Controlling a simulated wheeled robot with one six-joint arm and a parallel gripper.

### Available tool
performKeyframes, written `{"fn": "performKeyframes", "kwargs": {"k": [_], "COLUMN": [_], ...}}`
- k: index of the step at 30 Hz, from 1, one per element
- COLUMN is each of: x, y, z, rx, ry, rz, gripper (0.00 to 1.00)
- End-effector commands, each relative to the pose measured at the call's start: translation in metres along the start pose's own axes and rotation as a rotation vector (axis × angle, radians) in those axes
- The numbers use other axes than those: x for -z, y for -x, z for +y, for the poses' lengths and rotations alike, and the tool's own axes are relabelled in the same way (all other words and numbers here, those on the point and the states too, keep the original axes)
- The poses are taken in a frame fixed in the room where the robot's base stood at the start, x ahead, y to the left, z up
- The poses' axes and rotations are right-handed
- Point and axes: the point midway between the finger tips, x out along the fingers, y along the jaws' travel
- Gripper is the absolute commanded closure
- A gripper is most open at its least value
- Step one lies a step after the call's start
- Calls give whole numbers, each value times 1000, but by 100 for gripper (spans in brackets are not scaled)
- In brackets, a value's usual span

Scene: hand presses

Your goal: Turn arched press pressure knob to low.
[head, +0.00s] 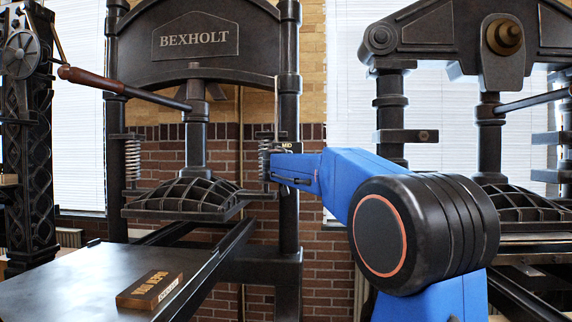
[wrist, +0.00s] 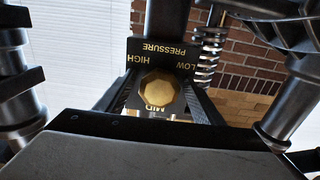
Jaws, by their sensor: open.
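The arched press (head: 200,45) is the dark press with the BEXHOLT plate, at the left middle of the head view. Its pressure knob (wrist: 158,92) is a brass, many-sided knob in the middle of the wrist view. It sits on a dark label plate (wrist: 139,46) marked PRESSURE, HIGH, MID and LOW, seen upside down. I cannot tell which mark the knob points to. My gripper (wrist: 160,97) is open, with a dark finger on each side of the knob. Whether the fingers touch it is unclear. In the head view my arm hides the knob.
A coil spring (head: 265,158) and the press's right post (head: 289,90) stand close to my gripper. A wooden-handled lever (head: 95,80) reaches out left. A small type block (head: 150,290) lies on the press bed (head: 75,275). Another press (head: 440,30) stands at right.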

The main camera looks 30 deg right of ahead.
Motion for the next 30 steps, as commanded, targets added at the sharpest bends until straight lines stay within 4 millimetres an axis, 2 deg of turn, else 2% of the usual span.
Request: {"fn": "performKeyframes", "kwargs": {"k": [8,9,14,23,30], "x": [0,0,0,0,0], "y": [-2,-2,-1,-1,-1], "z": [0,0,0,0,0], "rx": [0,0,0,0,0], "ry": [0,0,0,23,139], "rz": [0,0,0,0,0], "gripper": [38,41,78,78,78]}}
